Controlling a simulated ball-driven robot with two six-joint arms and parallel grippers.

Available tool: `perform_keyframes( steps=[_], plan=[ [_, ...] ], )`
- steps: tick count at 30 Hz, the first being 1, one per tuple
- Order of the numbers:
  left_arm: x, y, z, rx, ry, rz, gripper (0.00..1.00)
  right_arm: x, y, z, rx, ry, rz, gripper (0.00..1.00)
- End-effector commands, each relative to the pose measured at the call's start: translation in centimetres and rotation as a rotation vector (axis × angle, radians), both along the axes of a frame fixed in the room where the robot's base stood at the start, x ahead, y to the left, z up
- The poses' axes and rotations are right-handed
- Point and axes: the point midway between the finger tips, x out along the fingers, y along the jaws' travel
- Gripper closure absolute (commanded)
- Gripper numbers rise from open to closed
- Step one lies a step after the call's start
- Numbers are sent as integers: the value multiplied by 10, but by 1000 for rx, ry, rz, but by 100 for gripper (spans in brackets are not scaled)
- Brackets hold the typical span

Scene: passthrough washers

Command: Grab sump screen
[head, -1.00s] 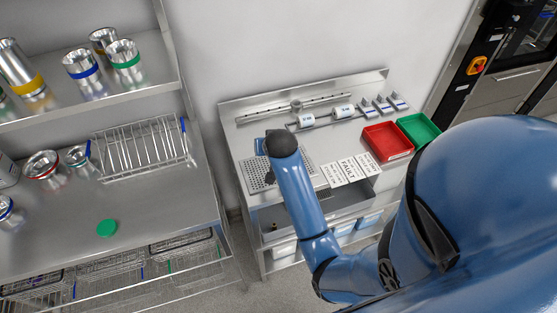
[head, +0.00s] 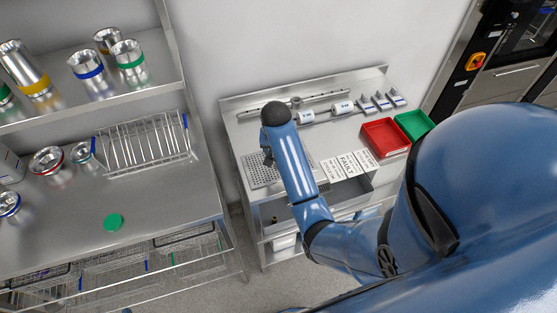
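A perforated metal plate (head: 258,173), which may be the sump screen, lies on the left part of the steel workbench (head: 245,130). No other thing in view looks more like a screen. My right arm reaches in from the right over the bench. A small dark part of my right gripper (head: 267,157) shows below the wrist, above the far part of the plate. The arm hides most of the gripper, so its fingers and any contact cannot be seen. My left gripper is not in view.
A red bin (head: 386,139) and a green bin (head: 416,125) stand at the bench's right. White-labelled cylinders (head: 306,117) lie at the back. Printed cards (head: 348,165) lie right of the plate. A steel shelf unit at left holds a wire rack (head: 142,148) and several metal vessels.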

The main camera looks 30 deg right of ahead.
Motion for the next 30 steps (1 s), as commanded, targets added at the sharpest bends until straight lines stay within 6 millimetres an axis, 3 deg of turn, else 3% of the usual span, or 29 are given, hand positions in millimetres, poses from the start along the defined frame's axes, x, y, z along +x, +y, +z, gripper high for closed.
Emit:
perform_keyframes(
  steps=[13,23,24,30],
  plan=[
    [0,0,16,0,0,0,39,2,-5,-45,1,3,0,38],
    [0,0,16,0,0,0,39,4,-7,-53,0,0,0,38],
    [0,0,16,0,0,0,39,4,-7,-53,0,0,0,40],
    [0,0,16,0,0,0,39,4,-7,-52,0,0,0,70]
  ],
)
